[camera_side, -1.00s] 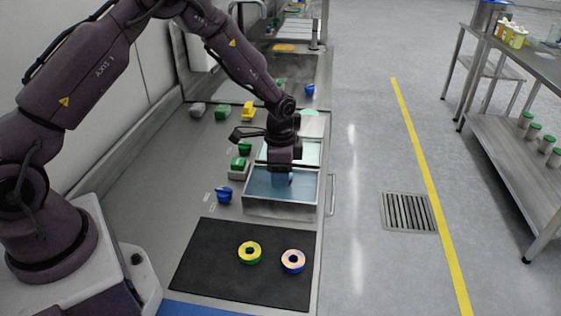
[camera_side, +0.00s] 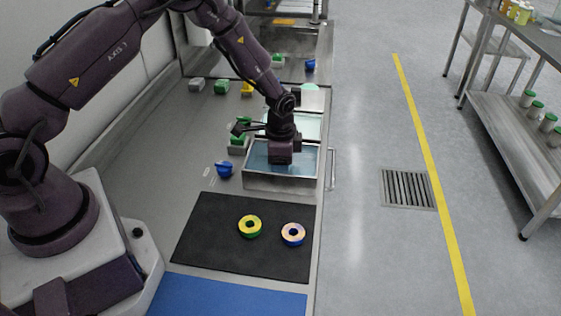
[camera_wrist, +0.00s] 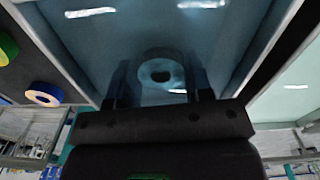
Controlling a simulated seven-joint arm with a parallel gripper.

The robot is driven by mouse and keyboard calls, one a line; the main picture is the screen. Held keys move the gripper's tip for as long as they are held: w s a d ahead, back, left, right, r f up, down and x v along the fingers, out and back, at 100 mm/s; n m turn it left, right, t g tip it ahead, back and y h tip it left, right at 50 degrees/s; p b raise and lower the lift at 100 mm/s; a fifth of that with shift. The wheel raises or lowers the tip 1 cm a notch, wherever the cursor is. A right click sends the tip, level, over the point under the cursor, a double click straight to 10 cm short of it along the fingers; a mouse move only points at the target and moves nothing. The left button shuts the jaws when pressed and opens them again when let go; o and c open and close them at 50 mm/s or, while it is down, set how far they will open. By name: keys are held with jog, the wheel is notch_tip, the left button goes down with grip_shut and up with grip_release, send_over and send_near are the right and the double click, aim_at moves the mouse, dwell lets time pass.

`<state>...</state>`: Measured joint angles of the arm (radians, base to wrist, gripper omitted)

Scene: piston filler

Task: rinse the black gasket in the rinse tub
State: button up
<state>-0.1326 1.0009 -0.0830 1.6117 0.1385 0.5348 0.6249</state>
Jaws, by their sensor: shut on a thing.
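My gripper (camera_side: 281,157) is low in the front tub (camera_side: 280,183), which holds blue liquid. In the wrist view, my gripper's two fingers (camera_wrist: 162,82) are shut on a ring, the gasket (camera_wrist: 160,62), one finger on each side. The ring looks blue-grey through the liquid, with a dark hole in its middle, so its true colour is hard to tell. The side view hides the ring and fingertips behind the gripper body and tub wall.
A second tub with pale green liquid (camera_side: 308,127) adjoins behind. A black mat (camera_side: 207,238) in front carries a yellow-green ring (camera_side: 241,229) and a blue-rimmed ring (camera_side: 293,241). A blue part (camera_side: 224,169) and green parts stand left of the tubs.

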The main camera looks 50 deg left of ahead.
jog(key=shift+r, duration=0.9)
jog(key=shift+f, duration=0.15)
jog(key=shift+f, duration=0.75)
jog(key=shift+r, duration=0.1)
jog(key=shift+r, duration=0.8)
jog(key=shift+r, duration=2.25)
jog(key=shift+r, duration=0.1)
